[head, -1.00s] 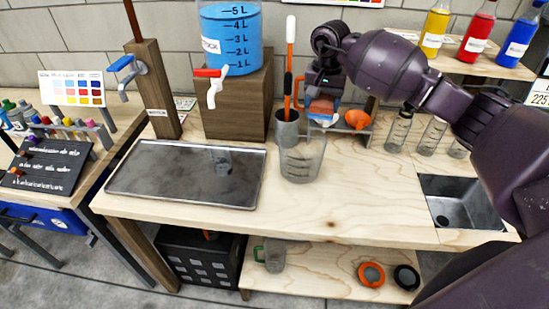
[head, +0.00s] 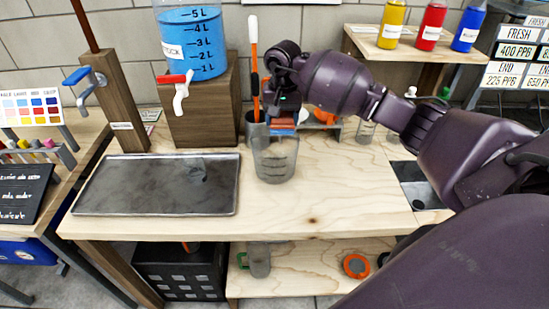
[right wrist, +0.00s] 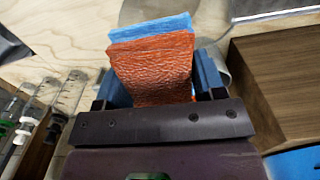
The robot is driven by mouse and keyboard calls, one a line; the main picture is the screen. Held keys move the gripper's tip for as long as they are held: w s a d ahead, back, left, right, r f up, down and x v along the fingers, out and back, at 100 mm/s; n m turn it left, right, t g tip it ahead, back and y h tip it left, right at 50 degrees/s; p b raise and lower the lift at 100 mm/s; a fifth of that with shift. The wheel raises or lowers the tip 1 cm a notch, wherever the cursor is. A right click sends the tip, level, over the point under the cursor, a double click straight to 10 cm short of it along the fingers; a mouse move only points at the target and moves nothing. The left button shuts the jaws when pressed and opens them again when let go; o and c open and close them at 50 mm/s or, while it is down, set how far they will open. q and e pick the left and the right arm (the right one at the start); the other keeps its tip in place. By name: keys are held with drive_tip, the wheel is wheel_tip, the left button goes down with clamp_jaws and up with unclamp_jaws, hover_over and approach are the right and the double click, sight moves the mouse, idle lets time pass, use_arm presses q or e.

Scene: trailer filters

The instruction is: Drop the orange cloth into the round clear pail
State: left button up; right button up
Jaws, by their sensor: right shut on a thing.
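The round clear pail (head: 274,165) stands upright on the wooden bench, right of the dark metal tray. My right gripper (head: 283,120) is shut on the orange cloth (head: 283,124) just above the pail's back right rim. In the right wrist view the orange cloth (right wrist: 155,65) sticks out between the two blue-sided fingers, with a light blue layer (right wrist: 150,27) along it. I cannot tell whether the cloth's lower edge is inside the rim. My left gripper is not in view.
A metal cup (head: 257,128) with an orange-and-white stick stands close behind the pail. The wooden block (head: 205,115) under the blue water tank is to the left. The dark metal tray (head: 155,205) lies left. Bench in front of the pail is clear.

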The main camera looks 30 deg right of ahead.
drive_tip(key=shift+f, duration=0.2)
drive_tip(key=o, duration=1)
drive_tip(key=shift+c, duration=0.2)
drive_tip(key=shift+r, duration=0.1)
wheel_tip(320, 180, up, 11)
drive_tip(key=shift+f, duration=0.2)
